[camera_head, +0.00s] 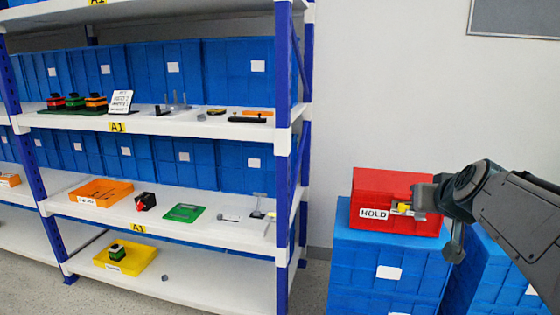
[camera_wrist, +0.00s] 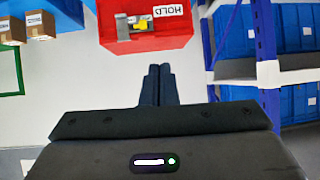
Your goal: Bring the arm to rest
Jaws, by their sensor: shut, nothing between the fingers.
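My gripper (camera_wrist: 158,86) is shut and empty in the wrist view, its two dark fingers together. The red box (camera_wrist: 180,40) labelled HOLD lies ahead of the fingertips there, with a gap between in the picture. In the head view my arm (camera_head: 515,215) reaches in from the right, and its end overlaps the right side of the red box (camera_head: 370,182). A grey metal part (camera_wrist: 122,27) and a small yellow piece (camera_wrist: 140,27) are on the box face. The fingertips are hard to make out in the head view, so I cannot tell there whether they touch the box.
The red box stands on blue crates (camera_head: 385,265). A shelf rack (camera_head: 283,100) with blue bins, switches and small parts fills the left. Bare wall (camera_head: 400,90) and open space lie between the rack and my arm, above the box.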

